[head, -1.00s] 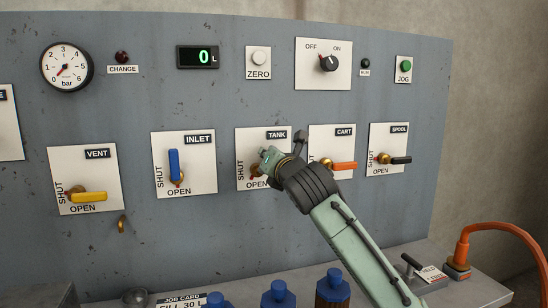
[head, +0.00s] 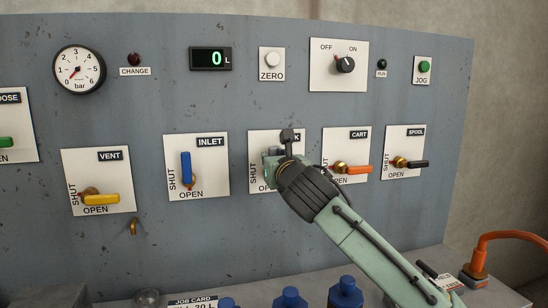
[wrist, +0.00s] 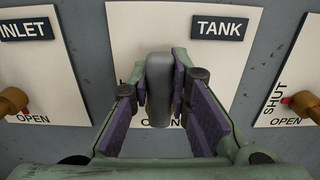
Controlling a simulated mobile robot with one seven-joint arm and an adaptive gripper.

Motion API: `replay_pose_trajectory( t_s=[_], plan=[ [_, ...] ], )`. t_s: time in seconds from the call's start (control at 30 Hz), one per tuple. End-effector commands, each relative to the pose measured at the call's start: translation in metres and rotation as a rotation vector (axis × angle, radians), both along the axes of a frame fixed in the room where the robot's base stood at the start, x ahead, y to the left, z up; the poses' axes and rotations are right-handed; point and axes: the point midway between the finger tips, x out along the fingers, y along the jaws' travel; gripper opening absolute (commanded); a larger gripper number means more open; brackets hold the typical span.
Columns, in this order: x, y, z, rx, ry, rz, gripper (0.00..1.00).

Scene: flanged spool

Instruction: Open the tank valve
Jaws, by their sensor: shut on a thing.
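The tank valve plate (head: 256,142) is on the grey panel, between the inlet and cart plates. Its TANK label (wrist: 220,27) shows in the wrist view. My gripper (head: 271,166) is in front of this plate and hides the valve in the head view. In the wrist view, the fingers of my gripper (wrist: 160,92) are shut on the grey tank handle (wrist: 159,82), one on each side. The handle stands upright in that view. The valve body and the plate's lower lettering are hidden there.
The inlet valve's blue handle (head: 186,168) points up, to the left. The cart valve's orange handle (head: 358,170) lies level, close on the right. The yellow vent handle (head: 101,200) is farther left.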

Motion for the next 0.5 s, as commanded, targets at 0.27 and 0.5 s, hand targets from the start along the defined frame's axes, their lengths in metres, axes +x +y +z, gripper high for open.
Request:
replay_pose_trajectory(
  t_s=[0.27,0.5],
  plan=[
    [-0.0003,0.0007,-0.0004,-0.009,-0.003,0.000,0.00],
    [-0.0003,0.0007,-0.0003,-0.007,-0.002,0.001,0.29]
  ],
)
